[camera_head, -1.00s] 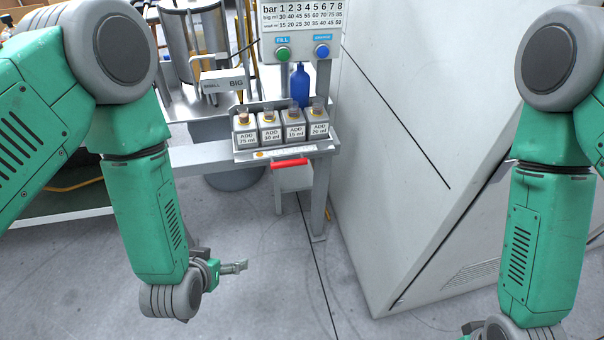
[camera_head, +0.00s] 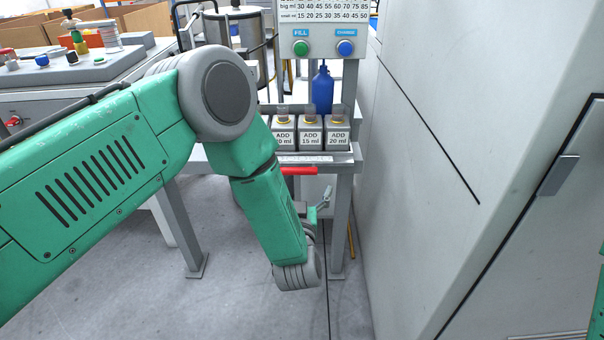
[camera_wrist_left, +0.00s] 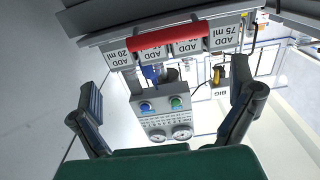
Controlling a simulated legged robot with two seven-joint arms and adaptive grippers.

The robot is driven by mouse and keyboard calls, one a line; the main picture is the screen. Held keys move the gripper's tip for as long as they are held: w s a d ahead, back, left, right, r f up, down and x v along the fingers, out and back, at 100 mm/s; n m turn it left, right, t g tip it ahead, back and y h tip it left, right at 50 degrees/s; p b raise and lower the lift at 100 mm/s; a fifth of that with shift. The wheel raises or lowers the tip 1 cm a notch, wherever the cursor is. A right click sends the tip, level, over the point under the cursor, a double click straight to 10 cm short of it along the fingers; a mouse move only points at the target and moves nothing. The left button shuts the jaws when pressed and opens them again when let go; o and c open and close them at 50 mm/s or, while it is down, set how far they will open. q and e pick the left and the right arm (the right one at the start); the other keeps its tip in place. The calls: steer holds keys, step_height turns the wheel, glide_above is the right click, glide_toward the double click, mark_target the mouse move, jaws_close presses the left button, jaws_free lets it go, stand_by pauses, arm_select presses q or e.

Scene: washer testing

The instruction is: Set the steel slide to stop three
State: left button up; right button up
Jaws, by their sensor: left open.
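The steel slide cannot be told apart for certain. A red handle (camera_head: 299,171) sits under the front edge of a steel tray (camera_head: 345,157). In the left wrist view the red handle (camera_wrist_left: 178,36) lies beyond the open fingers. My left gripper (camera_head: 322,203) is open and empty, below and in front of the tray, apart from the handle. My right gripper is out of view.
A panel with green (camera_head: 300,47) and blue (camera_head: 345,47) buttons stands above the tray, with a blue bottle (camera_head: 322,88) below it. A large grey cabinet (camera_head: 450,130) closes off the right side. A bench (camera_head: 85,70) stands at left. The floor below is free.

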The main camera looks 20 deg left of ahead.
mark_target(295, 170)
arm_select(q)
steer(key=x, duration=0.2)
steer(key=a+b+x, duration=0.1)
steer(key=x, duration=0.2)
steer(key=b+x, duration=0.1)
steer(key=x, duration=0.2)
steer(key=shift+s+a+f, duration=0.15)
steer(key=shift+a+f, duration=0.2)
steer(key=shift+w+r+b, duration=0.1)
steer(key=shift+w+b, duration=0.2)
steer(key=shift+w, duration=0.05)
steer(key=shift+w+d+r, duration=0.15)
steer(key=shift+d, duration=0.25)
steer(key=shift+a, duration=0.2)
steer(key=c, duration=0.5)
steer(key=shift+a, duration=0.15)
steer(key=c, duration=0.8)
steer(key=s+a+p, duration=0.4)
steer(key=a+p, duration=0.1)
steer(key=a, duration=0.9)
steer(key=o, duration=1.3)
steer(key=shift+a, duration=0.15)
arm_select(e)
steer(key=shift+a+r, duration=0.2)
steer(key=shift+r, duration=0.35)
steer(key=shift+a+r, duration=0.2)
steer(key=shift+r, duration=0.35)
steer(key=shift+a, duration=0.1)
